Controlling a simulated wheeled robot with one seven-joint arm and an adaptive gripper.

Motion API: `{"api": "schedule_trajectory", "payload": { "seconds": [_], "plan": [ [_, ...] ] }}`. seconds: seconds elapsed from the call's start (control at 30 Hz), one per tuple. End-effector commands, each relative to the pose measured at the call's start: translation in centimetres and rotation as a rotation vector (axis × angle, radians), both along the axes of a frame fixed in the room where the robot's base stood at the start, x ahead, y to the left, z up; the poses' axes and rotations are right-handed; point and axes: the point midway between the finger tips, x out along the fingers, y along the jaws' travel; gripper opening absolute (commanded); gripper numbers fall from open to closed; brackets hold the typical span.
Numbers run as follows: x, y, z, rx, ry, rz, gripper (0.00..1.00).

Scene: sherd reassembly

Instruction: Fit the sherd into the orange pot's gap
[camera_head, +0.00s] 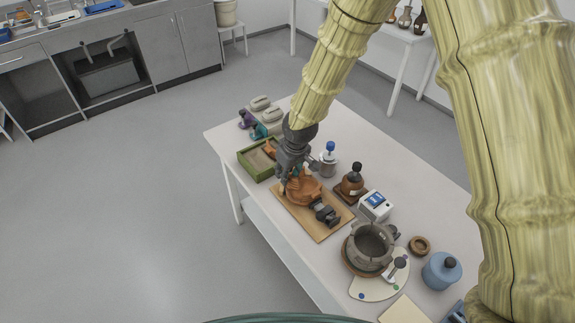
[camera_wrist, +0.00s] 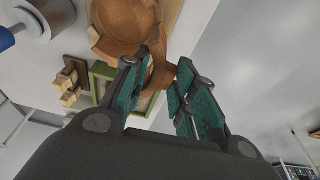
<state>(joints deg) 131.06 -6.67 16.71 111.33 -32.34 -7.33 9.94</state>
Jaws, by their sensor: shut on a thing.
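The orange pot (camera_head: 305,191) sits on a wooden board (camera_head: 326,228) on the table. Its round, broken-edged body also shows at the top of the wrist view (camera_wrist: 122,22). My gripper (camera_head: 288,186) is at the pot's left side in the head view. In the wrist view its teal-padded fingers (camera_wrist: 168,78) are closed on an orange-brown sherd (camera_wrist: 161,72), which lies close against the pot's wall. I cannot tell whether the sherd touches the pot or sits in its gap. The gripper hides most of the sherd in the head view.
A green-rimmed tray (camera_head: 256,172) stands left of the board. A dark clamp-like piece (camera_head: 326,213) lies by the pot. A blue-capped bottle (camera_head: 328,160), a brown jar (camera_head: 352,181) and a white device (camera_head: 375,205) stand close behind. A grey pot (camera_head: 369,246) stands to the right.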

Motion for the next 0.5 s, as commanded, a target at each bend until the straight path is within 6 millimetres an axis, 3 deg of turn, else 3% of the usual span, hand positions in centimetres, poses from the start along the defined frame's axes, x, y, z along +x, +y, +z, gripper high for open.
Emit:
{"api": "schedule_trajectory", "payload": {
  "seconds": [0.5],
  "plan": [
    [0.2, 0.0, -2.2, 0.001, 0.003, -0.001, 0.14]
  ]
}}
